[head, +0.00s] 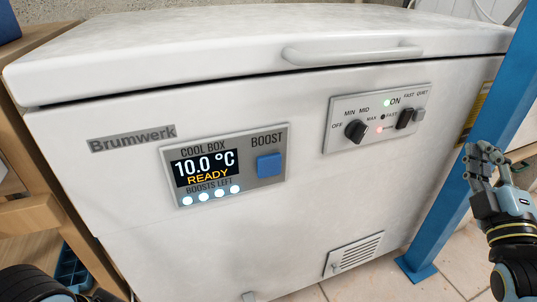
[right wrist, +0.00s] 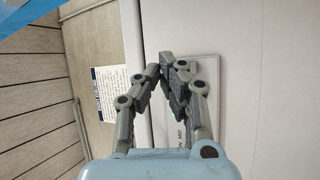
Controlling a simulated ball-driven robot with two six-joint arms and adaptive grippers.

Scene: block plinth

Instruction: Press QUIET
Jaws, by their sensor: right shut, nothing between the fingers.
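The white cool box carries a control panel (head: 340,108) at its upper right in the head view. QUIET is printed at the panel's right end, above a small grey rocker or button (head: 419,115). Beside it is a darker FAST switch (head: 404,119), and further left a black knob (head: 356,131). My right gripper (head: 484,151) is shut and empty, to the right of the panel and apart from it, by the blue post. In the right wrist view its closed fingertips (right wrist: 172,62) overlap the panel (right wrist: 207,70) and hide part of it. My left gripper is out of view.
A blue post (head: 462,165) stands between the cool box front and my right gripper. A display panel (head: 280,180) with a blue BOOST button (head: 269,165) reads 10.0 °C, READY. The lid handle (head: 350,54) sticks out above. A vent (head: 355,254) is low on the box.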

